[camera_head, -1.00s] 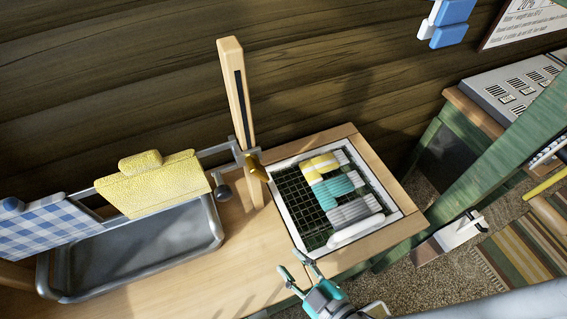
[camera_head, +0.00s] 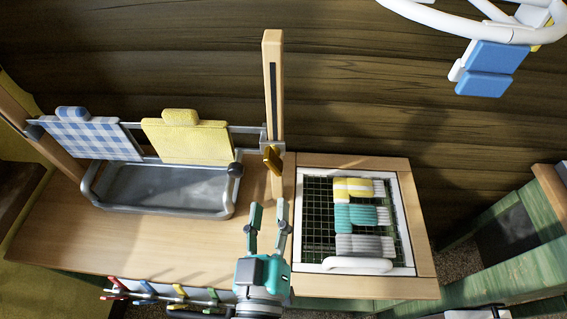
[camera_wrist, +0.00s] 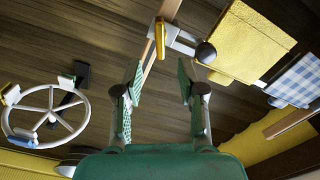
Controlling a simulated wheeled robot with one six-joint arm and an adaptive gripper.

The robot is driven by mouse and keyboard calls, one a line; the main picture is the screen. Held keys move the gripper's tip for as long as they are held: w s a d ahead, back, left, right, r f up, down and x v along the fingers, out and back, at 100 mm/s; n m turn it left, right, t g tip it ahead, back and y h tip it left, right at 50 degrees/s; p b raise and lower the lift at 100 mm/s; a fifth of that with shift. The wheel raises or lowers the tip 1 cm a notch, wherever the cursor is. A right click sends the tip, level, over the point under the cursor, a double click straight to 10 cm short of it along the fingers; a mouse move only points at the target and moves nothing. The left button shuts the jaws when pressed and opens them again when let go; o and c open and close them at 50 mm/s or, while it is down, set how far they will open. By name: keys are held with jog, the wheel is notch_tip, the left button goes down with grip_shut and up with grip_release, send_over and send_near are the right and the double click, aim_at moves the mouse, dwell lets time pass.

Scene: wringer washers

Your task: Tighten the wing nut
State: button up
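The wing nut (camera_head: 272,160) is a gold-yellow piece on a grey clamp (camera_head: 273,147) around an upright wooden post (camera_head: 273,85). It also shows in the wrist view (camera_wrist: 160,38), beyond my fingers and between them sideways. My gripper (camera_head: 268,213) is open and empty, in front of the wing nut and apart from it. Both fingers stand wide apart in the wrist view (camera_wrist: 159,74). The clamp carries a horizontal rail with a dark round knob (camera_head: 235,169) at its left.
A yellow cloth (camera_head: 188,138) and a blue checked cloth (camera_head: 92,135) hang above a grey metal tray (camera_head: 160,190). A framed grid (camera_head: 317,215) with folded striped cloths lies right of the post. Coloured clips line the bench front. A white wheel (camera_wrist: 47,113) shows in the wrist view.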

aim_at(274, 171)
jog(key=w, duration=1)
jog(key=shift+w+d, duration=0.2)
jog(key=shift+w, duration=0.15)
grip_shut()
